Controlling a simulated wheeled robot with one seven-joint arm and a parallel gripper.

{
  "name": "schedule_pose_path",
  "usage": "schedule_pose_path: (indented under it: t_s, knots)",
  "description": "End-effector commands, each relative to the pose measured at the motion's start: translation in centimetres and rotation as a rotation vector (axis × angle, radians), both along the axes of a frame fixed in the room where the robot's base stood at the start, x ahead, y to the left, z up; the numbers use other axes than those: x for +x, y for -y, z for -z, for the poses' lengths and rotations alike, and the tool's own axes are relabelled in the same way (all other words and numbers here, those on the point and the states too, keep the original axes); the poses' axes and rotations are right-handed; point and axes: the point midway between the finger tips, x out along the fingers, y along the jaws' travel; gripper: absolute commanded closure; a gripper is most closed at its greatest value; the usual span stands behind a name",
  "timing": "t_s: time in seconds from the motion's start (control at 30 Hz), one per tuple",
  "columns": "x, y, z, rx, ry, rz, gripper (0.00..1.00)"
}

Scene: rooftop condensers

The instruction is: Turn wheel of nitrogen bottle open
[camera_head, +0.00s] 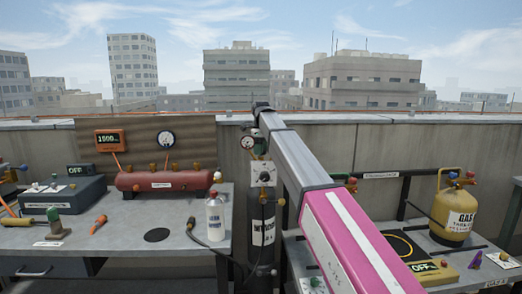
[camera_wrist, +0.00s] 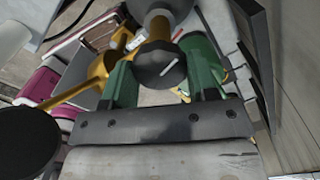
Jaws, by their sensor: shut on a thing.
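The nitrogen bottle (camera_head: 262,215) is a tall dark cylinder with a white label, upright between the two benches. A round gauge (camera_head: 247,142) sits near its top. My arm crosses in front from the lower right and ends above the bottle's top, so the wheel is not clear in the head view. In the wrist view my gripper (camera_wrist: 162,78) has its green fingers on both sides of a dark round wheel (camera_wrist: 158,63) with a pale line on its face. The fingers are shut on it. How far the wheel is turned cannot be told.
The left bench holds a red manifold tank (camera_head: 165,181), a white bottle (camera_head: 215,217) and tools. The right bench holds a yellow gas cylinder (camera_head: 454,214) and a yellow device (camera_head: 432,271) reading OFF. A concrete parapet (camera_head: 400,150) stands behind.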

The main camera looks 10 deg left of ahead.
Motion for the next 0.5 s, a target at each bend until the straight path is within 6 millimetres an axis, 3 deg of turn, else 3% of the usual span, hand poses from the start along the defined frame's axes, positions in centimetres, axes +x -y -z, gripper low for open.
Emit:
schedule_pose_path:
  t_s: [0.5]
  knots:
    - [-0.01, -0.01, -0.04, 0.0, -0.001, -0.49, 0.7]
